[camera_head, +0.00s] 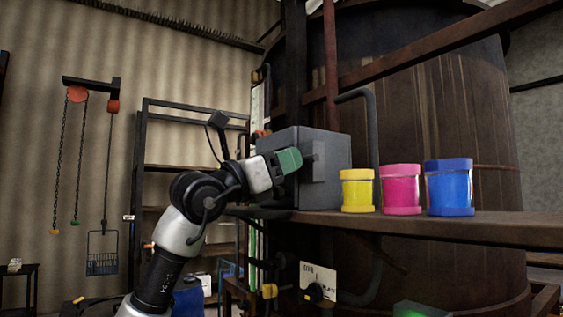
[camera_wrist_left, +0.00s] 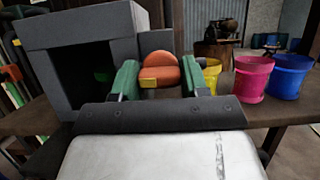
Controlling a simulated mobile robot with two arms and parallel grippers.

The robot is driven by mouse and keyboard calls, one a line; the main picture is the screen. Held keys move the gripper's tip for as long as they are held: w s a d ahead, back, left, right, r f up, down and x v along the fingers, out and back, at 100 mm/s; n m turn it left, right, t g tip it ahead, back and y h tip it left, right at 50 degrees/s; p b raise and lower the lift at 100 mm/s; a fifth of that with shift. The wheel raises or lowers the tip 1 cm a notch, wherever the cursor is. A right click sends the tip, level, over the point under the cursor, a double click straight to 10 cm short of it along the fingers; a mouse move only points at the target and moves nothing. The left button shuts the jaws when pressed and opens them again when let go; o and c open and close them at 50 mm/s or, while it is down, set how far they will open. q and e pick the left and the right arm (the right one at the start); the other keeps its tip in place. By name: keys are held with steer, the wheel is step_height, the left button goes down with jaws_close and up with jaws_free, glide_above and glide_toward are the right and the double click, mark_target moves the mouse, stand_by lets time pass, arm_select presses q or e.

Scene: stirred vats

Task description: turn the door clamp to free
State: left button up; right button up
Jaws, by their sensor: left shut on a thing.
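A dark grey box (camera_head: 335,160) stands on the shelf, left of the coloured jars. In the left wrist view the box (camera_wrist_left: 80,28) shows a dark, open-looking inside. An orange clamp knob (camera_wrist_left: 160,74) with a yellow mark sits to the right of that opening, near a small grey plate (camera_wrist_left: 156,42). My left gripper (camera_wrist_left: 158,80) has one green finger on each side of the knob and is shut on it. In the head view my left gripper (camera_head: 289,160) is at the box's front and hides the knob. My right gripper is not in view.
Yellow (camera_head: 357,190), pink (camera_head: 400,188) and blue (camera_head: 448,187) jars stand right of the box on the wooden shelf (camera_head: 480,231). A large wooden vat (camera_head: 450,115) rises behind. A dark bent pipe (camera_head: 373,130) stands close to the box.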

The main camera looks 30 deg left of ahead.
arm_select(q)
steer(key=shift+m, duration=0.3)
steer(key=shift+m+h+p, duration=0.3)
steer(key=shift+h+p, duration=0.05)
steer(key=shift+h, duration=0.05)
steer(key=m+h+p, duration=0.1)
steer(key=m, duration=0.1)
steer(key=m+g+p, duration=0.1)
steer(key=m, duration=0.1)
steer(key=shift+a+r+g+h, duration=0.1)
steer(key=shift+r+g+h, duration=0.05)
steer(key=shift+g+h, duration=0.2)
steer(key=m+g+p, duration=0.1)
steer(key=m, duration=0.1)
steer(key=m+h+p, duration=0.1)
steer(key=m, duration=0.2)
steer(key=m+g+h+p, duration=0.1)
steer(key=m, duration=0.1)
steer(key=shift+r+m+g+h, duration=0.1)
steer(key=shift+m+g+h, duration=0.15)
steer(key=shift+m+g, duration=0.1)
steer(key=m+g+p, duration=0.2)
steer(key=m+p, duration=0.1)
steer(key=m, duration=0.3)
steer(key=shift+w+a+p, duration=0.1)
steer(key=shift+p, duration=0.2)
steer(key=shift+m+g+p, duration=0.8)
steer(key=shift+m+p, duration=0.05)
steer(key=shift+m, duration=0.9)
